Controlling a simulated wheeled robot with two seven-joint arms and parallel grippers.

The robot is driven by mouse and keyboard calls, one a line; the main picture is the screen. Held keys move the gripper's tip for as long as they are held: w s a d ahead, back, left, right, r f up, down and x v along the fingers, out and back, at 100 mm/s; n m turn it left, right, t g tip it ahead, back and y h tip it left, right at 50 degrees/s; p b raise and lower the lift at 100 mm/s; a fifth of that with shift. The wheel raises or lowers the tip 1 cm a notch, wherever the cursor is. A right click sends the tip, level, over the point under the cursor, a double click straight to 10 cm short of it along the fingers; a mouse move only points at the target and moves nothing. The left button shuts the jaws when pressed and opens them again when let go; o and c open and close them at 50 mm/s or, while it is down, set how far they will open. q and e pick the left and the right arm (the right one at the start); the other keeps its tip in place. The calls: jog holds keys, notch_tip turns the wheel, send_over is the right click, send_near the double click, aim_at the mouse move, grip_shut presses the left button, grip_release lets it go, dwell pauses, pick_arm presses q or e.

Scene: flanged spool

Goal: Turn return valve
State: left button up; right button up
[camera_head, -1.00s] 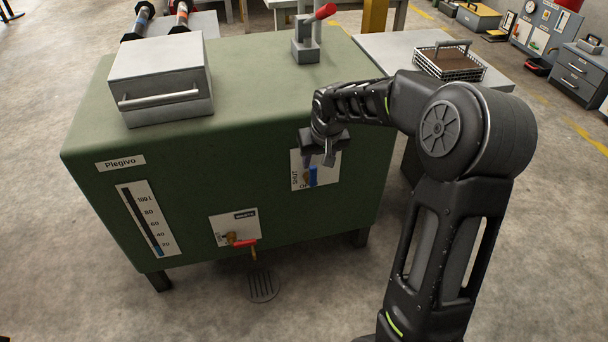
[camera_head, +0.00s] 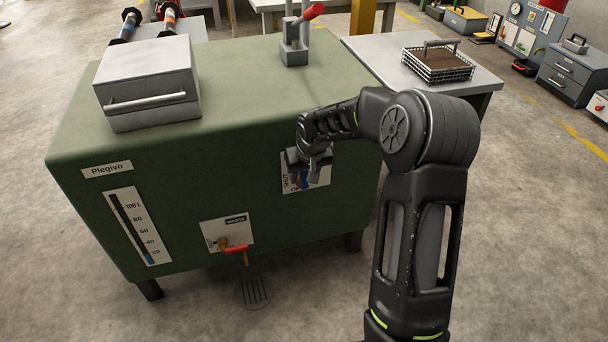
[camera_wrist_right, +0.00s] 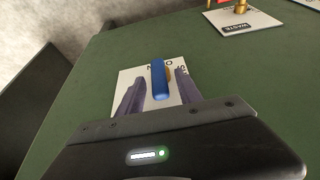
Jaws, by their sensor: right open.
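The blue valve handle (camera_head: 300,181) is on a white plate (camera_head: 322,176) on the front of the green tank (camera_head: 150,180); my right gripper partly hides it in the head view. In the right wrist view the blue handle (camera_wrist_right: 158,82) lies between the two fingers of my right gripper (camera_wrist_right: 158,92), with white plate (camera_wrist_right: 124,76) behind it. The right gripper, also in the head view (camera_head: 309,174), is open, and gaps show on both sides of the handle. I cannot tell how deep the handle sits between the fingers. My left gripper is not in view.
A second valve with a red handle (camera_head: 236,249) and a WASTE plate (camera_head: 238,220) sits lower left on the tank front. A lidded grey box (camera_head: 147,85) and a red-knobbed lever (camera_head: 313,12) are on top. A wire basket (camera_head: 437,66) stands on the side table.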

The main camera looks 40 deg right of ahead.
jog(key=shift+c, duration=0.5)
grip_shut()
dwell(0.8)
